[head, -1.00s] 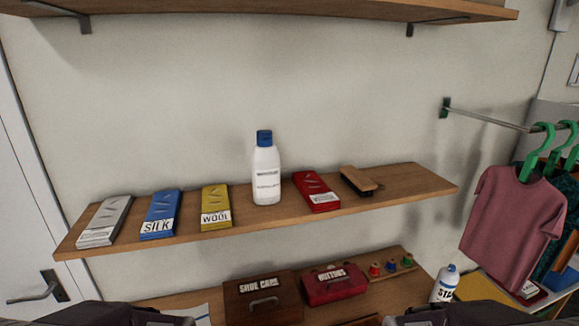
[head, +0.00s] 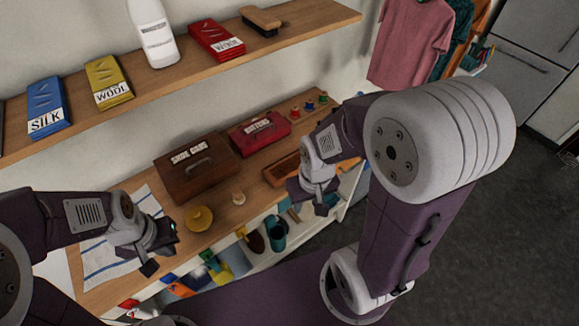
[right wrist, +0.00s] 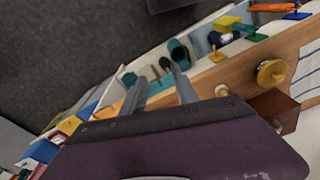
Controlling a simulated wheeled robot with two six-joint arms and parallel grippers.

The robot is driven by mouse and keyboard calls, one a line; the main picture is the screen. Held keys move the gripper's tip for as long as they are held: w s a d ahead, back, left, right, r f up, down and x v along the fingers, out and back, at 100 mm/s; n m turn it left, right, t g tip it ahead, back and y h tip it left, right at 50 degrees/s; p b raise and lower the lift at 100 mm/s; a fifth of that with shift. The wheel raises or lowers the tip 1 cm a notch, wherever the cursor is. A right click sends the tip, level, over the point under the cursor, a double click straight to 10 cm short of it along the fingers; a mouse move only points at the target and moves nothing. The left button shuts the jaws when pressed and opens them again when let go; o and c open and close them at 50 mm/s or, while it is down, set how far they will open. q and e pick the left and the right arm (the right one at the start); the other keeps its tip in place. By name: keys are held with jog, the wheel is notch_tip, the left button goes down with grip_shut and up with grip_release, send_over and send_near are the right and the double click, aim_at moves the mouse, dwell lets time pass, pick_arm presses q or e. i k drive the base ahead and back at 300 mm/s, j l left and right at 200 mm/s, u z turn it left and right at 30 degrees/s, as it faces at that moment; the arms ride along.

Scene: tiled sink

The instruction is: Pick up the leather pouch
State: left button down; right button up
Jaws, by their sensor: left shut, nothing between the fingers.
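I cannot make out a leather pouch with certainty. A dark brown rounded item (head: 255,242) sits on the lower shelf below the counter, beside a teal mug (head: 276,232); it is too small to tell whether it is the pouch. My left gripper (head: 160,252) is over the front edge of the counter, near the striped cloth, shut and empty. My right gripper (head: 316,202) is in front of the counter, right of the mug. In the right wrist view its two fingers (right wrist: 158,76) are apart with nothing between them.
The counter holds a brown shoe care box (head: 196,168), a red buttons box (head: 259,131), a wooden tray (head: 283,170), a yellow round item (head: 198,218) and a striped cloth (head: 110,245). A wall shelf (head: 180,65) hangs above. Clothes (head: 410,40) hang at right.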

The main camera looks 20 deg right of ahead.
aim_at(276, 174)
jog(key=i+l+u, duration=0.1)
jog(key=l+u, duration=0.15)
jog(key=l, duration=0.5)
jog(key=l+u, duration=0.3)
jog(key=l, duration=0.45)
